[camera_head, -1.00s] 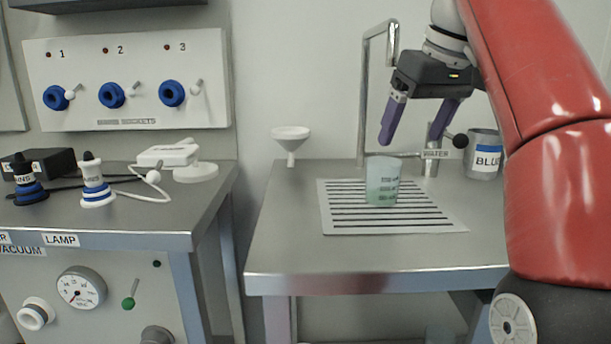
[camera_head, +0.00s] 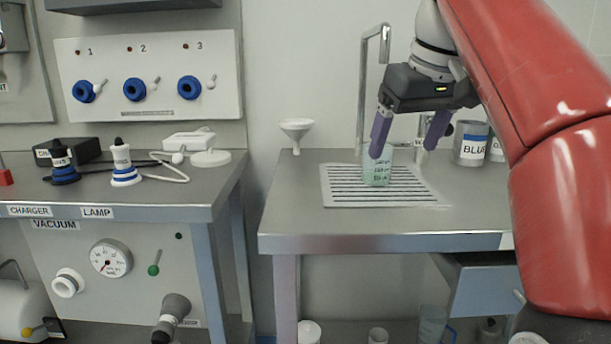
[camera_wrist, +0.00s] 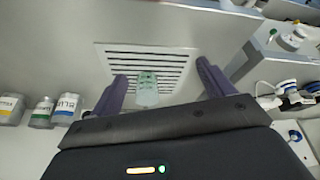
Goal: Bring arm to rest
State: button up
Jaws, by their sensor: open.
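My gripper (camera_head: 408,140) is open and empty, with two purple fingers pointing down, above the right-hand steel counter. My red arm reaches in from the right side of the head view. A beaker with green liquid (camera_head: 376,177) stands upright on the slotted drain grate (camera_head: 420,198). In the head view the left finger overlaps the upper part of the beaker; I cannot tell the exact gap from that view. In the wrist view the beaker (camera_wrist: 147,88) shows beyond the palm, between the two spread fingers (camera_wrist: 162,88), and they appear apart from it.
A metal tap (camera_head: 384,45) rises behind the grate. A BLUE can (camera_head: 471,150) stands at the back right and a white funnel (camera_head: 297,128) at the left. A socket panel (camera_head: 140,105) hangs above the left bench, which holds plugs and a cable. The counter's front strip is clear.

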jog(key=s+f+m, duration=0.1)
jog(key=s+f, duration=0.5)
jog(key=f, duration=0.4)
jog(key=s+f+m+t, duration=0.1)
jog(key=s+f, duration=0.5)
jog(key=f, duration=0.5)
jog(key=s+f+m+h, duration=0.1)
jog(key=s+f+m, duration=0.1)
jog(key=s+f, duration=0.4)
notch_tip(320, 180, down, 5)
jog(key=shift+d+f, duration=0.1)
jog(key=shift+d, duration=0.2)
